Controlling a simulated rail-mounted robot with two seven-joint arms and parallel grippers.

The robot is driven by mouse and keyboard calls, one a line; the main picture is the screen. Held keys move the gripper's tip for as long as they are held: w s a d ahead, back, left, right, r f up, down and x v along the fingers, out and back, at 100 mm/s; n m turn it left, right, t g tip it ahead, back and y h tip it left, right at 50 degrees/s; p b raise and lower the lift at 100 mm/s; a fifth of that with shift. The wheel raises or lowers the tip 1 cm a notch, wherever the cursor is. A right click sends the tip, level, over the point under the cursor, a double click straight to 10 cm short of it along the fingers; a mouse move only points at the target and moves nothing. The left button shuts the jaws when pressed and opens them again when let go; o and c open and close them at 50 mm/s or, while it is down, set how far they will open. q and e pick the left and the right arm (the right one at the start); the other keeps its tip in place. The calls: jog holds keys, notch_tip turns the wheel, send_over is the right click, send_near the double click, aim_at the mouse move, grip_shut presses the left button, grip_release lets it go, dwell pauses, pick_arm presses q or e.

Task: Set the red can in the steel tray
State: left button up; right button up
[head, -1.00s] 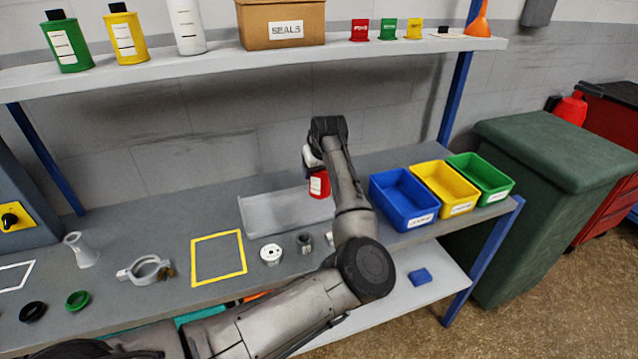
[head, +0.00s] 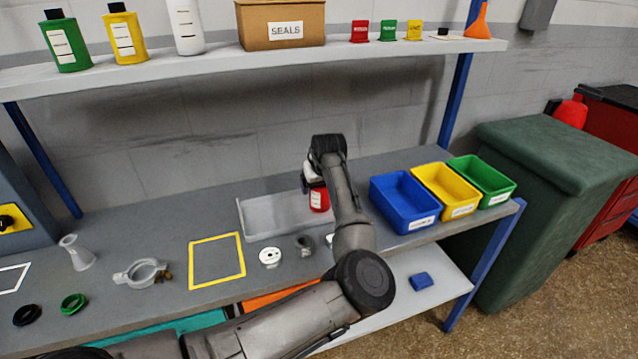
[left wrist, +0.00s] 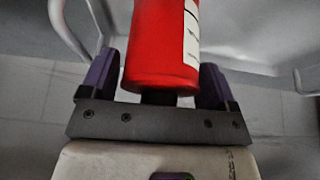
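The red can (head: 319,200) has a white label and hangs upright below my left gripper (head: 314,178), over the right part of the steel tray (head: 262,222). In the left wrist view the red can (left wrist: 160,45) sits between the two purple fingers of my left gripper (left wrist: 160,75), which lie close against its sides. A dark part of the can shows toward the palm. I cannot tell whether its base touches the tray floor. My forearm hides the tray's right end. My right gripper is not in view.
Blue (head: 404,203), yellow (head: 446,191) and green (head: 482,180) bins stand right of the tray. A white round part (head: 270,256) and a grey fitting (head: 304,245) lie in front of it. A shelf (head: 240,60) with bottles and a box (head: 281,25) runs above.

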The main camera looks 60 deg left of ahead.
pick_arm(q)
jog(key=shift+o, duration=0.8)
jog(key=shift+r, duration=0.1)
jog(key=p+v, duration=0.3)
jog(key=v, duration=0.9)
jog(key=shift+r, duration=0.1)
